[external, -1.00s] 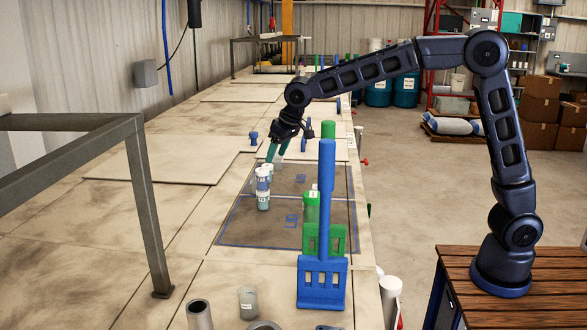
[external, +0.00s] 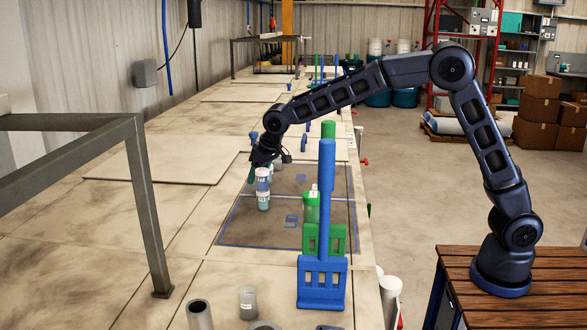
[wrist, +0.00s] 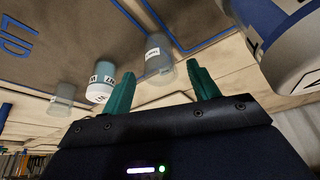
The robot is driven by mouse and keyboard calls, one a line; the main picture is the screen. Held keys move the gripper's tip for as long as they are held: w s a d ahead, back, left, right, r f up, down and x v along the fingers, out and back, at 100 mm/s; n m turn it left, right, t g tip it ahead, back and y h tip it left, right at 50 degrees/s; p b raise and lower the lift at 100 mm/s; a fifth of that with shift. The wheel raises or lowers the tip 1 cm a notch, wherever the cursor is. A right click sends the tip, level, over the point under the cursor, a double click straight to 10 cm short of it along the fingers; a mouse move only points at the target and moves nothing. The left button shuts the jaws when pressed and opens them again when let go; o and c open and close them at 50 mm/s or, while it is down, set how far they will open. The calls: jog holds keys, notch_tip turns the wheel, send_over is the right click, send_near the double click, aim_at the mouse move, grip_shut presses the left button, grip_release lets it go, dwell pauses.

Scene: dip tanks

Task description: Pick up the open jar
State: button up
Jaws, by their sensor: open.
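A clear, lidless-looking jar with a white label (wrist: 158,62) shows in the wrist view, in line with the gap between my fingers. I cannot tell for sure that it is the open jar. My gripper (wrist: 163,88) has its two green fingers apart with nothing held between them. In the external view my gripper (external: 258,169) is low over the bench, just behind a white and teal jar (external: 263,201). My gripper and that jar hide much of what is behind. In the wrist view a white-capped teal jar (wrist: 101,82) is left of the fingers.
A large blue and white jar (wrist: 282,45) is close by the right finger in the wrist view. Another clear jar (wrist: 62,99) is farther left. Blue (external: 322,283) and green (external: 323,238) racks, a green jar (external: 311,207) and a grey cup (external: 248,302) stand nearer the camera.

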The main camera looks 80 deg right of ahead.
jog(key=x, duration=0.4)
jog(key=shift+w+f, duration=0.1)
jog(key=shift+f, duration=0.2)
jog(key=shift+c, duration=0.2)
jog(key=c, duration=1)
notch_tip(320, 180, up, 20)
